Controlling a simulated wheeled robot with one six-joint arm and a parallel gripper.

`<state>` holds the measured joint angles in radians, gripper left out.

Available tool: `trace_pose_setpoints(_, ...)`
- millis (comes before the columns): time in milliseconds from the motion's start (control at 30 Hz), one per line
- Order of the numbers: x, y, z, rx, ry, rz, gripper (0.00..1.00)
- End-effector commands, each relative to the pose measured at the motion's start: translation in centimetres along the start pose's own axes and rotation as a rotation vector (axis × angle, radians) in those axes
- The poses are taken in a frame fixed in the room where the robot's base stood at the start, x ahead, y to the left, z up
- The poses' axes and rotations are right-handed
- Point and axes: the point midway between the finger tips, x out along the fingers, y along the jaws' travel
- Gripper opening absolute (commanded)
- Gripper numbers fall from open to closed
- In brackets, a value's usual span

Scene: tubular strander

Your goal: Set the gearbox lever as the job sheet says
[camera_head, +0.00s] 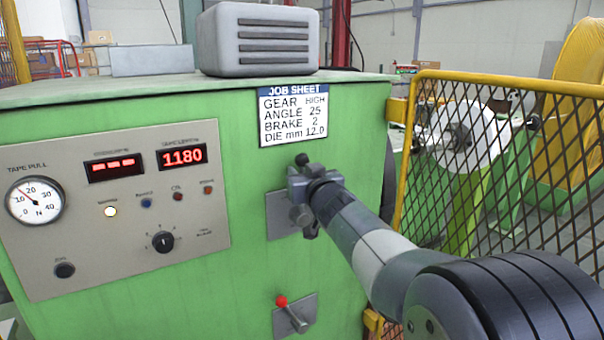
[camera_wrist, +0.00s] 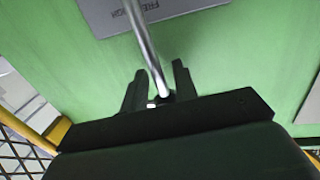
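The job sheet (camera_head: 293,117) on the green cabinet reads GEAR HIGH, ANGLE 25, BRAKE 2, DIE mm 12.0. My gripper (camera_head: 302,192) is in front of a grey lever plate (camera_head: 279,218) below the sheet and hides most of that lever. In the wrist view a metal lever rod (camera_wrist: 141,38) runs from the plate (camera_wrist: 182,8), down between my two dark fingers (camera_wrist: 160,78). The fingers stand apart with a gap around the rod. Part of the plate's lettering shows, seemingly FREE and HIGH. The rod's end is hidden or dark at the gripper.
A second lever with a red knob (camera_head: 282,301) stands on a lower plate. A control panel (camera_head: 120,215) with a gauge, displays and a dial is at left. A yellow-framed mesh guard (camera_head: 500,170) stands close on the right. A grey ribbed box (camera_head: 258,40) sits on top.

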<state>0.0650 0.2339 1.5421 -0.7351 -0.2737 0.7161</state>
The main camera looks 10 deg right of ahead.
Motion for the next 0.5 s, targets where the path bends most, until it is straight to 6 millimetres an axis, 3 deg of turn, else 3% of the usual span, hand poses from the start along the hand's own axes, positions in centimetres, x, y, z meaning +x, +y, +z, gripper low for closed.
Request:
trace_pose_setpoints(333,0.35,-0.02,0.03,0.000,0.000,0.000,0.28)
trace_pose_setpoints(500,0.33,-0.02,0.02,0.000,0.000,0.000,0.14)
